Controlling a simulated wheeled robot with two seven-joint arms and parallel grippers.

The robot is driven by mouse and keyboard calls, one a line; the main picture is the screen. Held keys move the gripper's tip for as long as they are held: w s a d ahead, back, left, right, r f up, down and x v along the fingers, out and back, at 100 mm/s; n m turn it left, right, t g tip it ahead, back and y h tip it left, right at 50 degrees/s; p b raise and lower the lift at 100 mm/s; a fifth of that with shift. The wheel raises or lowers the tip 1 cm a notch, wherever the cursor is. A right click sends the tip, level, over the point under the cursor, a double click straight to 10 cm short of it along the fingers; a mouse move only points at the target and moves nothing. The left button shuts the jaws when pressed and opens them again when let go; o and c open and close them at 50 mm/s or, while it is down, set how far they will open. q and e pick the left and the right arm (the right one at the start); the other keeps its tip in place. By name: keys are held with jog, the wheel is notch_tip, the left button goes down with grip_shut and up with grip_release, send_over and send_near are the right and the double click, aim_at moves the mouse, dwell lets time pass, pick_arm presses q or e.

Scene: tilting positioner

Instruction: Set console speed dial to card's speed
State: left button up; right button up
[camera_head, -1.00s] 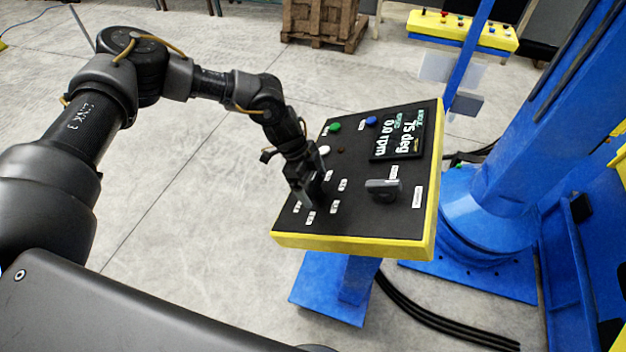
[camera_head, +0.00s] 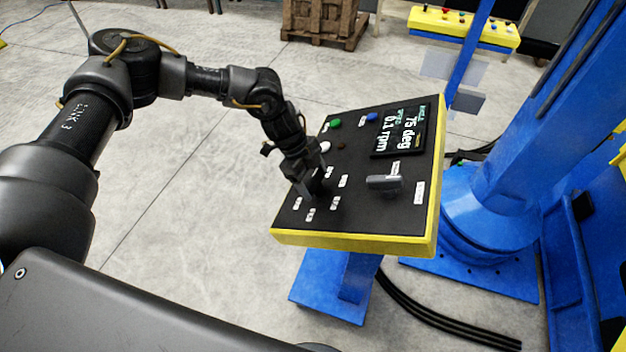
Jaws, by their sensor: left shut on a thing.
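The console (camera_head: 352,243) is a black panel with a yellow rim on a blue pedestal. Its display (camera_head: 398,131) reads 75 deg and 0.1 rpm. My left gripper (camera_head: 310,190) is shut at the lower left of the panel, amid a ring of small white labels. The speed dial there is mostly hidden by the gripper's fingers. The label text is too small to read. A grey selector knob (camera_head: 384,184) sits to the right on the same panel, apart from the gripper. No card can be made out. My right gripper is not in view.
A green button (camera_head: 335,122), a blue button (camera_head: 372,117) and a white button (camera_head: 325,147) are on the panel's far part. A blue positioner column (camera_head: 500,180) stands close on the right. Black cables (camera_head: 450,312) lie on the floor. Open floor is to the left.

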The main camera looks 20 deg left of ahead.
pick_arm(q)
jog(key=m+b, duration=0.3)
jog(key=shift+f, duration=0.25)
jog(key=m+b, duration=0.9)
jog(key=m+h+b, duration=0.1)
jog(key=m+b, duration=0.3)
jog(key=b, duration=0.1)
jog(key=shift+s+a+f+m+t, duration=0.2)
jog(key=shift+a+f+m+t, duration=0.1)
jog(key=shift+m+t, duration=0.1)
jog(key=m+b, duration=0.2)
jog(key=shift+a+r+b, duration=0.1)
jog(key=shift+b, duration=0.2)
jog(key=shift+r+m+h+b, duration=0.1)
jog(key=shift+m+h+b, duration=0.2)
jog(key=shift+m+b, duration=0.8)
jog(key=shift+m, duration=0.4)
jog(key=o, duration=1)
jog(key=shift+a, duration=0.1)
jog(key=shift+r, duration=0.1)
jog(key=shift+r, duration=0.1)
